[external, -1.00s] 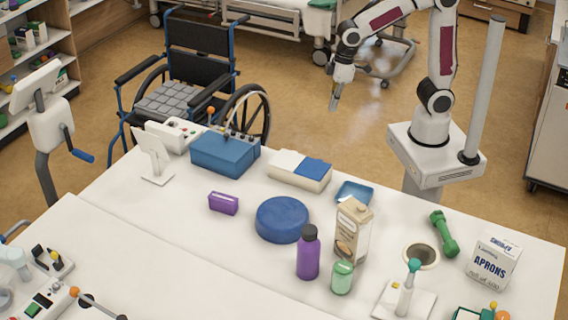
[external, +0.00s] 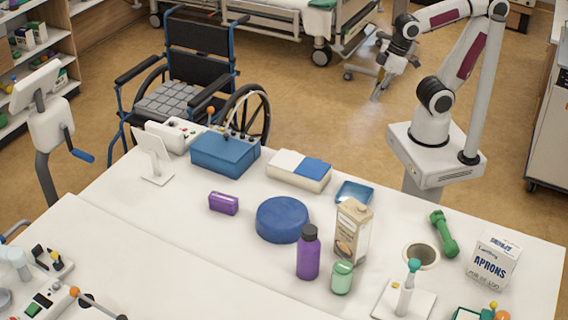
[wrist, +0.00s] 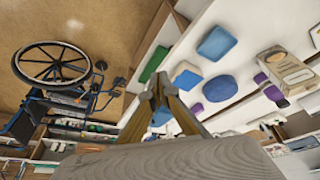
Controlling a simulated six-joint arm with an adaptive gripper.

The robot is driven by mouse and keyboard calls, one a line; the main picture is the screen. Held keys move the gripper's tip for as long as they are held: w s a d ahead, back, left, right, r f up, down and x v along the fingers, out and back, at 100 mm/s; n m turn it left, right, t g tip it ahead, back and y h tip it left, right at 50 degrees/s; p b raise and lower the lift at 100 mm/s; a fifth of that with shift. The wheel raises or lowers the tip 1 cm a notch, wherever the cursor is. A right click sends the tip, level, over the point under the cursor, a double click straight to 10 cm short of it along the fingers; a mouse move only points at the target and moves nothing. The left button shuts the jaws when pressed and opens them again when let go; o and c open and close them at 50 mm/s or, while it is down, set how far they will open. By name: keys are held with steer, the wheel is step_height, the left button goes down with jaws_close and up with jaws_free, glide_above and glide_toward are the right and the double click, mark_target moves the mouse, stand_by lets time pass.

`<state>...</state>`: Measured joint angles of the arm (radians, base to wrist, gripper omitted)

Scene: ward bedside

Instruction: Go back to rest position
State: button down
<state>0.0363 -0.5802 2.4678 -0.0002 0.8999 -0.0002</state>
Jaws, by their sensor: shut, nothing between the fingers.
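My gripper (external: 377,96) is shut and empty in the external view. It hangs in the air beyond the far edge of the white table (external: 160,225), to the left of my base, pointing down and touching nothing. In the wrist view, the closed fingertips (wrist: 158,82) meet in the lower middle, with the table's objects and the wheelchair far off behind them.
A wheelchair (external: 199,75) stands left, and a bed (external: 283,20) is at the back. The table holds a round blue cushion (external: 282,219), a carton (external: 351,232), a purple bottle (external: 308,256) and an aprons box (external: 495,262). Open floor surrounds my gripper.

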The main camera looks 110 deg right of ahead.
steer(key=shift+s+a+r+t, duration=0.25)
steer(key=shift+s+r+t, duration=0.2)
steer(key=shift+r, duration=0.2)
steer(key=shift+s+a+r+t, duration=0.2)
steer(key=shift+s+r+t, duration=0.2)
steer(key=shift+r, duration=0.2)
